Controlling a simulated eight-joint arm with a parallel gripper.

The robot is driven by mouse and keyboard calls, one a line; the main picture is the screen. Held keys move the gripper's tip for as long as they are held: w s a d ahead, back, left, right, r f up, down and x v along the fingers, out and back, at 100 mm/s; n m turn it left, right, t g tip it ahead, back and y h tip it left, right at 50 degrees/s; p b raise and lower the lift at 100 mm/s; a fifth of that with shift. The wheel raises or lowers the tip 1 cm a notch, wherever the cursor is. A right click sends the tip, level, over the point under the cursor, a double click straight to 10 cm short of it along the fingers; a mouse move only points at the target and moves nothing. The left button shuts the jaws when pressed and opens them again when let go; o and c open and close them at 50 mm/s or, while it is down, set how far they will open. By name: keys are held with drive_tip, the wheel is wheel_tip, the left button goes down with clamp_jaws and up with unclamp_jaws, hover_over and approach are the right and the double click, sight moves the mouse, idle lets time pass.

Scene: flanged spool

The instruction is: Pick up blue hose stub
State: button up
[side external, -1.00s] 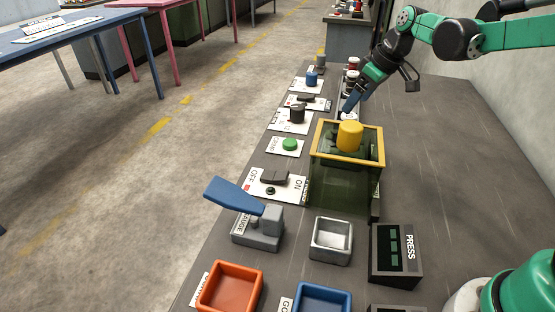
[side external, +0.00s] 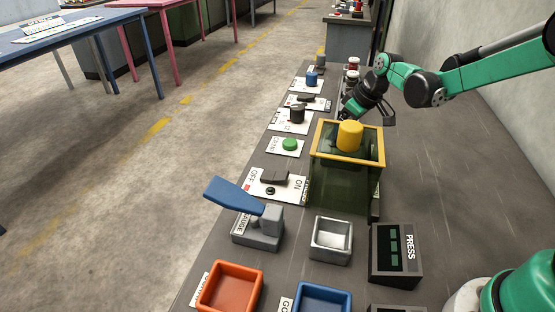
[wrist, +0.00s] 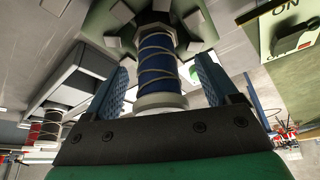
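The blue hose stub (wrist: 157,58) fills the middle of the wrist view. It is a blue cylinder wound with a thin pale coil, with a white flange (wrist: 160,103) at its near end and a dark collar at its far end. My gripper (wrist: 163,85) has one blue finger on each side of the stub. The fingers look apart from it, with gaps on both sides. In the side external view my gripper (side external: 348,108) is low behind the yellow-rimmed box; its fingertips and the blue stub are hidden there.
Dark red stubs (side external: 352,70) stand in the same row behind my gripper; one shows at left in the wrist view (wrist: 51,124). A yellow-rimmed box (side external: 318,152) with a yellow cylinder (side external: 349,136) stands close in front. Switch panels (side external: 292,121) line the left. The bench's right side is clear.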

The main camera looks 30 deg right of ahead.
clamp_jaws()
drive_tip(key=shift+r, duration=0.1)
